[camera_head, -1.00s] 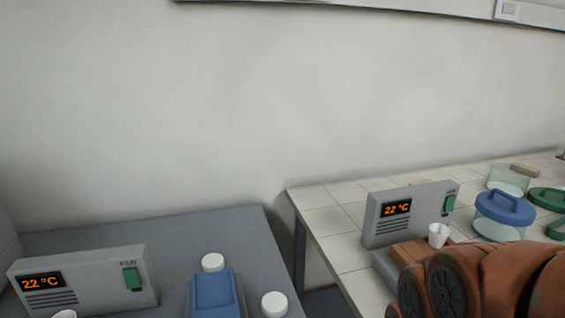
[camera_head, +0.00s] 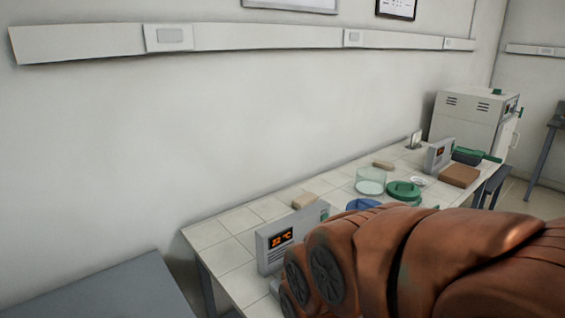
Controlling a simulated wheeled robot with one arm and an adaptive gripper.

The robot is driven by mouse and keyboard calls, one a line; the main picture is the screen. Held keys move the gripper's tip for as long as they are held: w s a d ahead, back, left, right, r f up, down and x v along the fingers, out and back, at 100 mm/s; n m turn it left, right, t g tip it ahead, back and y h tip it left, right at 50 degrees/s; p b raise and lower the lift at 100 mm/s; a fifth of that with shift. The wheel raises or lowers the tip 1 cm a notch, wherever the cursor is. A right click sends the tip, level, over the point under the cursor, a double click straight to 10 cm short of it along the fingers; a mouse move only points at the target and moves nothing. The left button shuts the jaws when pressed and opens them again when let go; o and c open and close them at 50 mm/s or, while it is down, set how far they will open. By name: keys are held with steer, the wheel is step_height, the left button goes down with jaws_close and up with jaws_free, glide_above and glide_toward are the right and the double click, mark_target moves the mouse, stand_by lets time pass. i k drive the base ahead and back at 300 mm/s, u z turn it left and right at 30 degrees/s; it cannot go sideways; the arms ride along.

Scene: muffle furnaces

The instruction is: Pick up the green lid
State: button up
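A round green lid (camera_head: 403,188) with a raised handle lies on the white tiled bench (camera_head: 218,233), right of the middle of the view. More green shows just below it, partly hidden by my orange-brown arm. A blue lid (camera_head: 362,204) sits to its left, its lower part hidden behind my arm. My arm fills the lower right of the view. My gripper is not in view.
A grey control box (camera_head: 275,245) with an orange display is at the bench's near end; another (camera_head: 440,153) stands farther back near a brown block (camera_head: 459,176). A white furnace (camera_head: 468,118) stands at the far end.

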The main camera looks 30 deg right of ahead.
mark_target(403, 191)
steer(key=z, duration=2.55)
steer(key=i, duration=2.9)
steer(key=u, duration=2.45)
